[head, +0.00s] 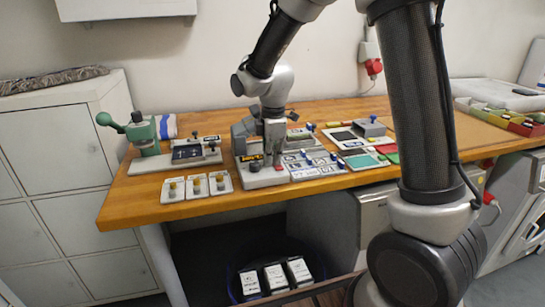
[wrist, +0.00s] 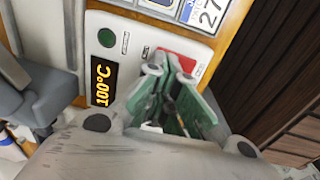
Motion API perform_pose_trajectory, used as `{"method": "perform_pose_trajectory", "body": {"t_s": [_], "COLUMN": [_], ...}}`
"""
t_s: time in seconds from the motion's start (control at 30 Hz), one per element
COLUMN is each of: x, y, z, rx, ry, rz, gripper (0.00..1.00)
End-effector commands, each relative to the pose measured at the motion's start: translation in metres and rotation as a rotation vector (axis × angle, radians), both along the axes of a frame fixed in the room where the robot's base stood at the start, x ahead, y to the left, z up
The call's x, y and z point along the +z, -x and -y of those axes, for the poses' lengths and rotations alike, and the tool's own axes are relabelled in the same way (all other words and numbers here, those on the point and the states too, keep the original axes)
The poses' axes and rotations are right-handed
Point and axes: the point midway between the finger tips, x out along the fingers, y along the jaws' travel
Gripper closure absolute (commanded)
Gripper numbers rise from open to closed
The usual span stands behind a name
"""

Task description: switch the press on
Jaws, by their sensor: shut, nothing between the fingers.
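The press (head: 262,178) stands near the front edge of the wooden bench, a pale grey unit with a darker upper part at its left. In the wrist view its front panel (wrist: 128,24) carries a lit amber display (wrist: 103,84) reading 100°C, a dark green round button or lamp (wrist: 106,38) and a red part (wrist: 190,61). My gripper (wrist: 168,64) is shut and empty, pointing down with its fingertips over the red part and partly hiding it. Whether they touch it I cannot tell. In the head view my gripper (head: 277,158) is right at the press.
Three small boards with knobs (head: 196,186) lie left of the press. A green hand press (head: 144,135) stands at the far left. Cards with blue pieces (head: 312,166) lie close on the right. A bin (head: 238,275) with black-and-white packs is below the bench.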

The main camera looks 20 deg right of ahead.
Motion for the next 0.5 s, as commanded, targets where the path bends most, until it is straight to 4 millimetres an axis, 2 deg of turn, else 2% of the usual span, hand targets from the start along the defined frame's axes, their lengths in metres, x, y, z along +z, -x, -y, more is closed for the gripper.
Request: {"method": "perform_pose_trajectory", "body": {"t_s": [0.5], "x": [0.003], "y": [0.015], "z": [0.0], "rx": [-0.001], "ry": [0.0], "rz": [-0.001], "gripper": [1.0]}}
